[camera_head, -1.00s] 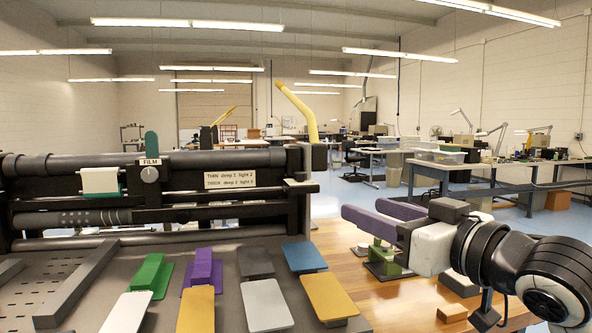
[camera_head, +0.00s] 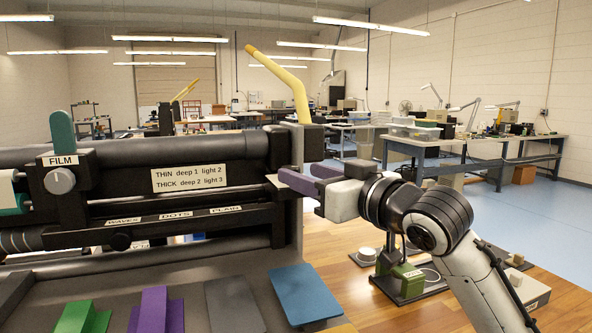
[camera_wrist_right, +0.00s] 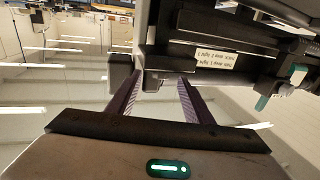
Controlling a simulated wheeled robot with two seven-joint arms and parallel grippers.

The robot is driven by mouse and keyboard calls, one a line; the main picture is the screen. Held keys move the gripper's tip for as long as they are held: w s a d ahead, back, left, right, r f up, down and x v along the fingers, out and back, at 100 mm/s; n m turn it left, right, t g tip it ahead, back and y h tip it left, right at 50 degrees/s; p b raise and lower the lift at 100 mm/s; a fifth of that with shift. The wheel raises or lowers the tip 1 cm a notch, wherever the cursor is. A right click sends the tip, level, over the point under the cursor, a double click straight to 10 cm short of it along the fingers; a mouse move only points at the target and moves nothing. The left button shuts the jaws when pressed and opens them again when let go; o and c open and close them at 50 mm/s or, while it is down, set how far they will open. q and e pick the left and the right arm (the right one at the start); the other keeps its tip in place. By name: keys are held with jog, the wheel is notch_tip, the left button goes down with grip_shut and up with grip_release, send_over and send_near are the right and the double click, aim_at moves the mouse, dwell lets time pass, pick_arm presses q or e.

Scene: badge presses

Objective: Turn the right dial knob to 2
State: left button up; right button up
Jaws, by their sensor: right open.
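The press (camera_head: 200,150) fills the left of the head view. A round grey knob (camera_head: 59,180) sits under a FILM label at its left; no other dial knob is clearly visible. A plate (camera_head: 192,178) reads THIN deep 1 light 2, THICK deep 2 light 3. My right gripper (camera_head: 297,172), with purple fingers, is open at the press's right end, partly covering a black bar there. In the right wrist view, its fingers (camera_wrist_right: 160,78) are apart in front of the press end; contact cannot be told. My left gripper is not in view.
A black block (camera_head: 311,140) juts from the press end, close above my right gripper. Colored plates, including a blue one (camera_head: 304,293), lie in front. A green device (camera_head: 402,277) stands on the wooden table (camera_head: 345,240) below my right arm.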

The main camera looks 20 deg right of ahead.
aim_at(297, 171)
jog(key=x, duration=0.3)
jog(key=shift+w, duration=0.15)
jog(key=c, duration=1.1)
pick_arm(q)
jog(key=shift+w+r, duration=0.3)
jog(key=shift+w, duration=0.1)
pick_arm(e)
jog(key=shift+o, duration=0.2)
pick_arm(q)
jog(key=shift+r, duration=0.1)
